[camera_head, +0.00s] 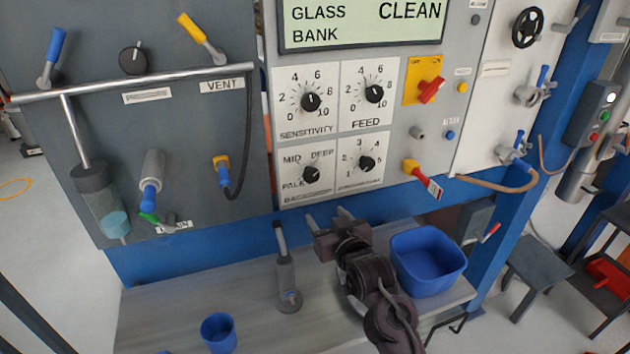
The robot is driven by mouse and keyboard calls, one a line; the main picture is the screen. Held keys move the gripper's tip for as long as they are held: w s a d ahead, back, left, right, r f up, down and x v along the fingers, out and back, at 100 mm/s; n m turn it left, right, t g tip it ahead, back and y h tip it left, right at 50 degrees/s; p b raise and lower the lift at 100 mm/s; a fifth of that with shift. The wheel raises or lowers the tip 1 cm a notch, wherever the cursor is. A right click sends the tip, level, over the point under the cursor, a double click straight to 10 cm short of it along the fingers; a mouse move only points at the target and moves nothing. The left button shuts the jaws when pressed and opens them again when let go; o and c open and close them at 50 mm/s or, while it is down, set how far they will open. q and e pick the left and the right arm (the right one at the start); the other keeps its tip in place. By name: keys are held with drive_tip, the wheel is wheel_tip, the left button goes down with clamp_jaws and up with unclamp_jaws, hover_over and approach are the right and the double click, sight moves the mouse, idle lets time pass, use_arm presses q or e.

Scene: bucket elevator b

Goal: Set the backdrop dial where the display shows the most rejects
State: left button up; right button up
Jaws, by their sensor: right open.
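The backdrop dial (311,174) is a black knob on a white plate at the lower left of the dial group. Its scale reads PALE, MID and DEEP; the knob is too small to tell its setting surely. The display (360,24) above reads GLASS BANK and CLEAN; no reject count shows in its visible part. My right gripper (328,219) is open and empty, with its fingers below the dial plate and apart from the dial. My left gripper is not in view.
Sensitivity (310,101), feed (374,93) and another dial (366,163) sit close by. A red switch (430,90) and a red-yellow lever (423,178) are to the right. A blue bin (427,262), a blue cup (218,333) and a grey handled tool (286,280) stand on the bench.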

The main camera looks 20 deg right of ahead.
drive_tip(key=t, duration=0.2)
approach(312, 176)
drive_tip(key=w, duration=0.2)
drive_tip(key=w+p, duration=0.2)
drive_tip(key=w, duration=0.4)
drive_tip(key=shift+w+a+r, duration=0.1)
drive_tip(key=shift+w, duration=0.05)
drive_tip(key=c, duration=1)
